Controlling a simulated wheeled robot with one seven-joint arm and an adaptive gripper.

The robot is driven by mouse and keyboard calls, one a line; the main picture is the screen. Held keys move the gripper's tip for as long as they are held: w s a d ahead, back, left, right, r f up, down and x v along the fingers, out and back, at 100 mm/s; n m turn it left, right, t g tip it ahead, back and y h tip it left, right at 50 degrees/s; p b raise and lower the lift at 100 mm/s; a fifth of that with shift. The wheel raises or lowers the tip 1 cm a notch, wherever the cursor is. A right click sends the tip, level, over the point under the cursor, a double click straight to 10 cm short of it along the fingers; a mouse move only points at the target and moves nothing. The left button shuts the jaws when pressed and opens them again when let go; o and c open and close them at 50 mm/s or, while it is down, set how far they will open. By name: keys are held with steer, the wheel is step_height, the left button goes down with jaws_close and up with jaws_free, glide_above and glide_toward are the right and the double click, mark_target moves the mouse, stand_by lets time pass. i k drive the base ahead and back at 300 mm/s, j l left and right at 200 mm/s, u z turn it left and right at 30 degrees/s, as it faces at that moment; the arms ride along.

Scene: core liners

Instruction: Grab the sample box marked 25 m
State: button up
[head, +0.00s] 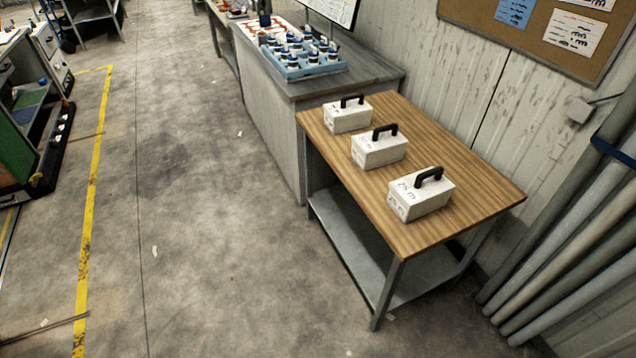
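Three white sample boxes with black top handles stand in a row on a wooden-topped table (465,180). The nearest box (425,201) has handwriting on its left end that appears to read "25 m", with a smaller line below it. The middle box (380,153) has a mark that is too small to read surely. The far box (346,117) also has writing that I cannot read. The boxes stand apart, upright, handles up. My gripper is not in view.
A grey counter (345,77) adjoins the table's far end and holds a blue tray (318,70) of bottles. Grey pipes (580,235) lean at the right by the wall. Open concrete floor (210,210) lies left of the table. A lower shelf (350,240) is under the tabletop.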

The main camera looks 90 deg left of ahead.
mark_target(411, 197)
steer(key=u, duration=2.35)
steer(key=i+j+z, duration=0.1)
steer(key=z, duration=0.65)
steer(key=i+j+z, duration=0.1)
steer(key=z, duration=0.3)
steer(key=i+j+z, duration=0.15)
steer(key=j+z, duration=0.35)
steer(key=j, duration=0.85)
steer(key=k+j+z, duration=0.1)
steer(key=j+z, duration=0.4)
steer(key=j, duration=1.4)
steer(key=k+j, duration=0.15)
steer(key=j, duration=1.1)
steer(key=k+j, duration=0.1)
steer(key=j, duration=0.55)
